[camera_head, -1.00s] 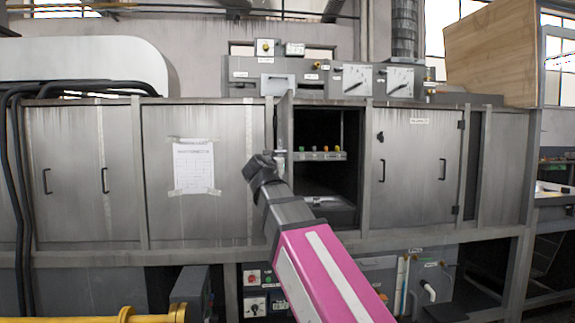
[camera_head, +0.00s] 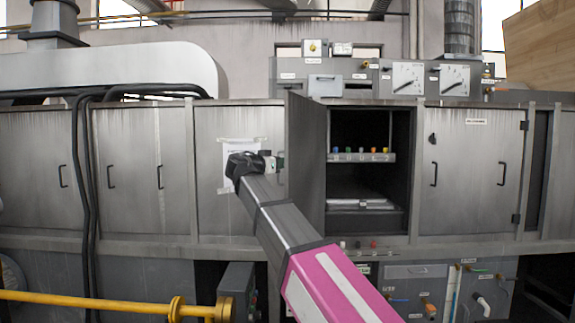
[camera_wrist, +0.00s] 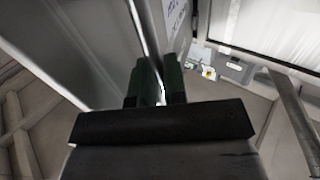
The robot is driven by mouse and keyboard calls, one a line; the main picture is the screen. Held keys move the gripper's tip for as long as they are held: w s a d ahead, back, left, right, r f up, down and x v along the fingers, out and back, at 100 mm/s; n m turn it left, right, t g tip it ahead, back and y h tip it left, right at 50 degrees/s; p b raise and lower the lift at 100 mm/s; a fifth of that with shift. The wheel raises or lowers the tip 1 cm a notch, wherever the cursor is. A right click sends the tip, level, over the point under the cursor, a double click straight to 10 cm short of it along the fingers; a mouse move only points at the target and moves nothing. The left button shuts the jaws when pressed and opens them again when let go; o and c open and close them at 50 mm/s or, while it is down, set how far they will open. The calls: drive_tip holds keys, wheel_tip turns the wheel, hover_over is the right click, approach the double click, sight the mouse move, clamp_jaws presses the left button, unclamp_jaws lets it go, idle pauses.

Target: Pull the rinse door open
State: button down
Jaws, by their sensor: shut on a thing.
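The rinse door (camera_head: 307,160) is a grey metal door. It stands swung out to the left of a dark compartment (camera_head: 370,130), showing its inner face in the head view. My gripper (camera_head: 270,166) is on the far left side of this door, at its outer face. In the wrist view the two dark green fingers (camera_wrist: 157,85) are shut on the door, which also shows as a grey panel (camera_wrist: 90,45) at upper left. The exact part between the fingers, handle or edge, is hidden.
Inside the compartment are a rail (camera_head: 360,157) with several coloured knobs and a flat tray-like shelf (camera_head: 362,204). A closed door (camera_head: 465,190) is to the right. A yellow pipe (camera_head: 90,300) runs low at left. Black hoses (camera_head: 84,150) hang at left.

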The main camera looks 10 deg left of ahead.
drive_tip(key=shift+w+a+f, duration=0.1)
drive_tip(key=shift+w+a, duration=0.1)
drive_tip(key=shift+a, duration=0.2)
drive_tip(key=c, duration=1.2)
unclamp_jaws()
drive_tip(key=v, duration=1)
drive_tip(key=shift+s+a, duration=0.25)
drive_tip(key=shift+a, duration=0.1)
drive_tip(key=shift+s, duration=0.1)
